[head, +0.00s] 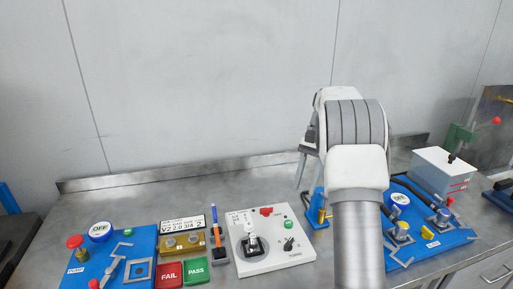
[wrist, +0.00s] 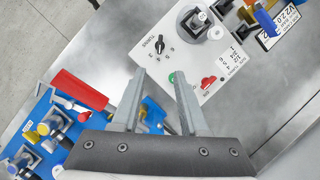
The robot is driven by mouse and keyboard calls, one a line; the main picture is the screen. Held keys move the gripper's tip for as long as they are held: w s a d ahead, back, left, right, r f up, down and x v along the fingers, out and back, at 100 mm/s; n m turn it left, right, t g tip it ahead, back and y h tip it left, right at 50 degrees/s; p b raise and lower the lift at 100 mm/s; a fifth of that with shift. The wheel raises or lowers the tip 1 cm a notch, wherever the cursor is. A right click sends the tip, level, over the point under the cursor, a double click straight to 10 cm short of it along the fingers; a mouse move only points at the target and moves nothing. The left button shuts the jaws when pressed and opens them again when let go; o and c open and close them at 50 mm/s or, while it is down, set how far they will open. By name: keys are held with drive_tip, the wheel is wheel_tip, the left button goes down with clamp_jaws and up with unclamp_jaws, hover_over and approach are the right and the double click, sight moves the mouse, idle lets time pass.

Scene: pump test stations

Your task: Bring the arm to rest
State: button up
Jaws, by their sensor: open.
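My arm (head: 358,170) rises in front of the right half of the bench in the head view and hides part of it. My gripper (wrist: 160,77) shows in the wrist view with its two grey fingers apart and nothing between them. It is above the bench, near the white control box (wrist: 172,45) with a black knob and a green button. In the head view most of the gripper is hidden behind the arm.
A blue board (head: 140,245) with an OFF disc is at left, beside red FAIL (head: 169,273) and green PASS (head: 196,270) blocks. The white control box (head: 270,250) is in the middle. A second blue board (head: 430,246) and a grey box (head: 443,172) stand at right.

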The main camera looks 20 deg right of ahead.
drive_tip(key=s+a+r+n+t+h, duration=0.2)
drive_tip(key=s+a+r+n+t, duration=0.2)
drive_tip(key=s+a+r, duration=0.65)
drive_tip(key=s+a+n+t, duration=0.2)
drive_tip(key=s+n, duration=0.1)
drive_tip(key=s, duration=0.5)
drive_tip(key=s+a+f+n+t+h, duration=0.1)
drive_tip(key=s+a+n+t, duration=0.1)
drive_tip(key=s, duration=0.7)
drive_tip(key=shift+a+f+n, duration=0.15)
drive_tip(key=shift+a+n, duration=0.35)
drive_tip(key=shift+a, duration=0.15)
idle(0.4)
